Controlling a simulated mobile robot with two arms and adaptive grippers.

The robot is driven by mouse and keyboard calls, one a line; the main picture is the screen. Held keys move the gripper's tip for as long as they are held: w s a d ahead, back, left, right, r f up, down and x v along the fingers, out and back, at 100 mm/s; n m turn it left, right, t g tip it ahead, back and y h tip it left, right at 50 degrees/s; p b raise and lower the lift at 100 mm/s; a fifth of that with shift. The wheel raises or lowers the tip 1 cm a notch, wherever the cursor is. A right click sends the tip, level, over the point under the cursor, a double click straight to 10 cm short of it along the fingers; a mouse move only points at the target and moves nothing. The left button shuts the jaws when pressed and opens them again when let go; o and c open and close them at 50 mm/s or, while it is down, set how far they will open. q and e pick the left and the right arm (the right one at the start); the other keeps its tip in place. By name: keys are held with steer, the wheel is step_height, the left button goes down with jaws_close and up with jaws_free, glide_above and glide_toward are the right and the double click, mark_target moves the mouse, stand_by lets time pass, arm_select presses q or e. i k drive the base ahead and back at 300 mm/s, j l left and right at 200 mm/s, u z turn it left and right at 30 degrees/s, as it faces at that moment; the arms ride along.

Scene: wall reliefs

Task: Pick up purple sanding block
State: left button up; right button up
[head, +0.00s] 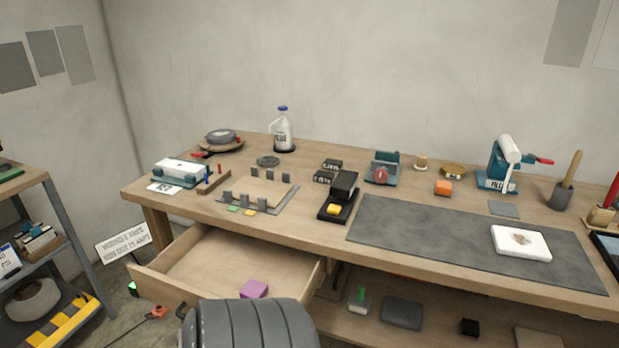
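The purple sanding block (254,289) lies inside the open, otherwise empty wooden drawer (215,262) under the workbench, towards its front right. Its top and part of its side show. A dark grey ribbed rounded part, which seems to be mine, rises from the bottom edge just in front of the block and hides part of the drawer front. Neither of my grippers can be made out in the head view.
The workbench (310,218) holds a white jug (283,130), a black device (340,197) with a yellow block, a teal press (503,163) and a grey mat (430,236) bearing a white slab (520,243). A shelf (45,215) stands left; a sign (123,240) is beside the drawer.

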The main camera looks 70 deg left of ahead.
mark_target(253, 289)
steer(key=u, duration=2.25)
steer(key=j+z, duration=0.3)
steer(key=j, duration=0.2)
